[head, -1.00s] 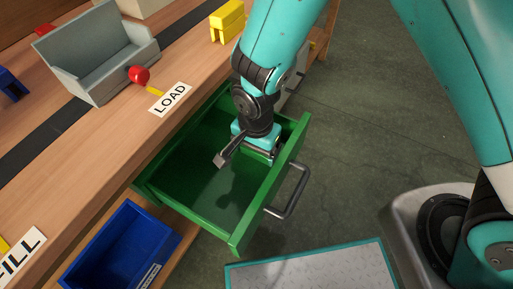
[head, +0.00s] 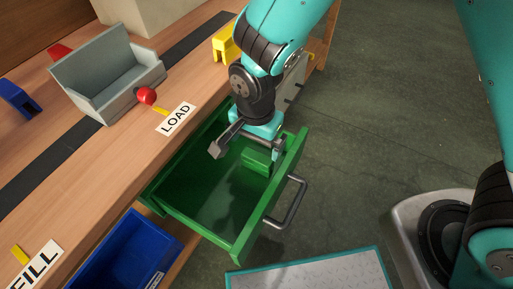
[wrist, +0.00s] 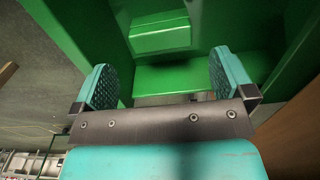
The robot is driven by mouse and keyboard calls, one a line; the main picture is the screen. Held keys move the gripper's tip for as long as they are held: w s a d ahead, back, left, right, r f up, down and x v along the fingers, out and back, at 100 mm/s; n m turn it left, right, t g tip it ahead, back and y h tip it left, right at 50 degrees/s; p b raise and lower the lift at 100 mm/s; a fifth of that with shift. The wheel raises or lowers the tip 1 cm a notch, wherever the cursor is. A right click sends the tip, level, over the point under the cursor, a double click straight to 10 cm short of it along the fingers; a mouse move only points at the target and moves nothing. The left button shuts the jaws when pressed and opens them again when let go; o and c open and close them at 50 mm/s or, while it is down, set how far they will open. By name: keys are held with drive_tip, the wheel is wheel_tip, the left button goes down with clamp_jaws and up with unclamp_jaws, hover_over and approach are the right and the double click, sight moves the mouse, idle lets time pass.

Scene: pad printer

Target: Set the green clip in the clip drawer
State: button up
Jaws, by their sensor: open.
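The green clip (head: 257,161) rests inside the open green clip drawer (head: 190,189), near its right end; its colour nearly matches the drawer. My gripper (head: 264,146) is just above the clip, pointing down, partly covering it in the head view. In the wrist view, the teal finger pads (wrist: 166,80) are spread wide with nothing held between them. A green block, which looks like the clip (wrist: 160,34), lies beyond the fingertips, apart from them. The drawer's green walls surround it.
A blue bin (head: 125,254) stands left of the drawer. The drawer handle (head: 292,203) sticks out in front. On the bench are a grey fixture with a red knob (head: 147,96), a yellow clip (head: 224,44) and a blue clip (head: 19,97). A grey-topped platform (head: 311,274) lies below.

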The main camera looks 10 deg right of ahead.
drive_tip(key=shift+r, duration=1.8)
wheel_tip(320, 180, up, 12)
drive_tip(key=n+y, duration=0.2)
drive_tip(key=n, duration=0.5)
hover_over(256, 158)
drive_tip(key=s+d, duration=0.4)
drive_tip(key=d, duration=0.1)
drive_tip(key=s+d+r+n+y, duration=0.2)
drive_tip(key=s+d+r+n, duration=0.2)
drive_tip(key=s+r+n, duration=0.3)
drive_tip(key=shift+s+d+r+n+p, duration=0.2)
drive_tip(key=shift+s+d+n+p, duration=0.1)
drive_tip(key=shift+s, duration=0.05)
